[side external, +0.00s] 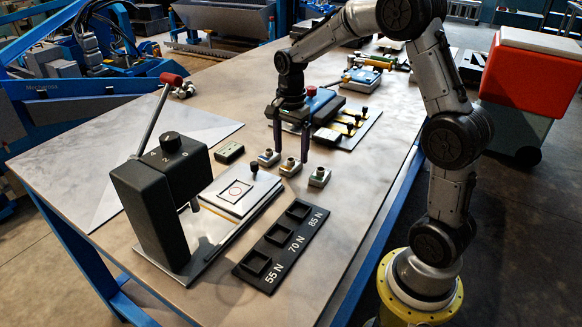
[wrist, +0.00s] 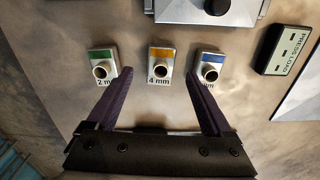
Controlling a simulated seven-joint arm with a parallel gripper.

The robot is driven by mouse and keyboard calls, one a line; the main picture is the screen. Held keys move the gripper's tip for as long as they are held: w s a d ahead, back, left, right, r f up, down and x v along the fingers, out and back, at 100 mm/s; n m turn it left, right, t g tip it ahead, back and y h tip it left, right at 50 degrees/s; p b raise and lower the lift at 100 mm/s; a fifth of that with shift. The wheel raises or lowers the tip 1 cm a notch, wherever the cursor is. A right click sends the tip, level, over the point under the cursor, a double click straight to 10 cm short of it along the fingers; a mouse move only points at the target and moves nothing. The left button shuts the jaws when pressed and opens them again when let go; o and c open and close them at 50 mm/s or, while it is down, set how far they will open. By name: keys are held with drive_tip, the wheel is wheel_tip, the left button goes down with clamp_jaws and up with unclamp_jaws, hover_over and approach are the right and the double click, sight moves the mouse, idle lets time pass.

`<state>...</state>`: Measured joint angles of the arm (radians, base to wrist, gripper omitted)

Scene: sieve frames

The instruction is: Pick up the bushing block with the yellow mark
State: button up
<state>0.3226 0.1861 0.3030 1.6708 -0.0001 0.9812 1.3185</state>
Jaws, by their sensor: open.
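The bushing block with the yellow mark (wrist: 161,64) is the middle of three small metal blocks in the wrist view, labelled 4 mm. It also shows in the side view (side external: 290,167). The green-marked block (wrist: 100,67), labelled 2 mm, lies to its left, and the blue-marked block (wrist: 208,66) to its right. The right finger partly covers the blue block's label. My gripper (side external: 292,158) points down with its fingers spread, empty. In the wrist view its fingertips (wrist: 157,75) lie either side of the yellow block; whether they touch anything I cannot tell.
A black tray (side external: 270,240) with three square recesses, marked 55 N, 70 N and 85 N, lies in front. A black lever press (side external: 160,205) stands left. A press load panel (wrist: 285,50) lies near the blue block. A fixture (side external: 352,125) stands behind my gripper.

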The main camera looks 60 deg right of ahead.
sight(291, 159)
drive_tip(key=shift+f, duration=1.8)
clamp_jaws()
drive_tip(key=shift+w+r, duration=0.1)
